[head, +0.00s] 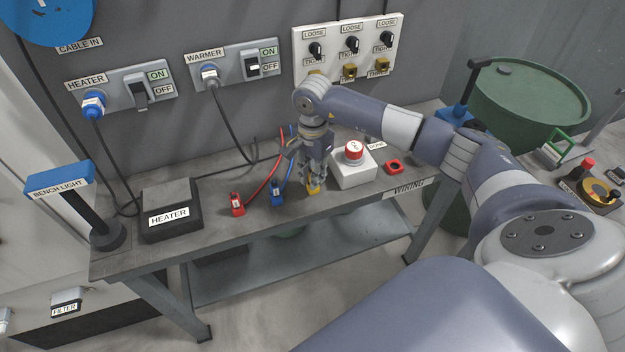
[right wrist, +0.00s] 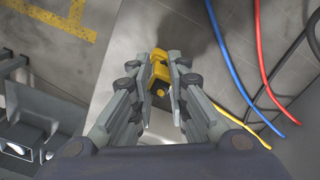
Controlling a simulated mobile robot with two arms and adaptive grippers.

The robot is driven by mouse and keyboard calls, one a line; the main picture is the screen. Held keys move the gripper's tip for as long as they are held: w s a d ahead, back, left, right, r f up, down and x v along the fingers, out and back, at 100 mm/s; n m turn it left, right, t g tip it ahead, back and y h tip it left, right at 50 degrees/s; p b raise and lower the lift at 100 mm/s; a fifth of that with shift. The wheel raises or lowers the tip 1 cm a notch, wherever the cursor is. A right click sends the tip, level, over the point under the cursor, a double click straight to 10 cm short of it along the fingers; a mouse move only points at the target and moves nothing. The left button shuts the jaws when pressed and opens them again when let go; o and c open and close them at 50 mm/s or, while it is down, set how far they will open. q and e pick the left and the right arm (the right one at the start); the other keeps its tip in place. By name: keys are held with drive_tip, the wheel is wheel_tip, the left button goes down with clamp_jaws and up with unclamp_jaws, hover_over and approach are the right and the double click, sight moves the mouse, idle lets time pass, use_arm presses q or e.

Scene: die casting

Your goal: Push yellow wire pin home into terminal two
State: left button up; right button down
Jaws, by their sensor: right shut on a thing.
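My right gripper (head: 312,176) points down over the bench. It is shut on the yellow wire pin (head: 313,187), which sits low between the fingertips, at or just above the bench top; I cannot tell if it touches. The right wrist view shows the yellow pin (right wrist: 160,72) between the two fingers (right wrist: 163,85), with a yellow wire (right wrist: 247,124) to the right. The terminal board (head: 341,53) on the wall carries three LOOSE/TIGHT knobs with yellow-brown terminals below. The middle terminal (head: 349,72) is visible, and the left one is partly hidden by my arm. My left gripper is out of view.
A red pin (head: 237,205) and a blue pin (head: 276,193) stand on the bench left of the gripper, their wires running back. A white box with a red button (head: 354,151) stands close right. The HEATER block (head: 171,207) is further left.

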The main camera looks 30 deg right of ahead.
drive_tip(key=shift+r, duration=0.6)
drive_tip(key=shift+r+p, duration=0.9)
drive_tip(key=shift+r, duration=0.55)
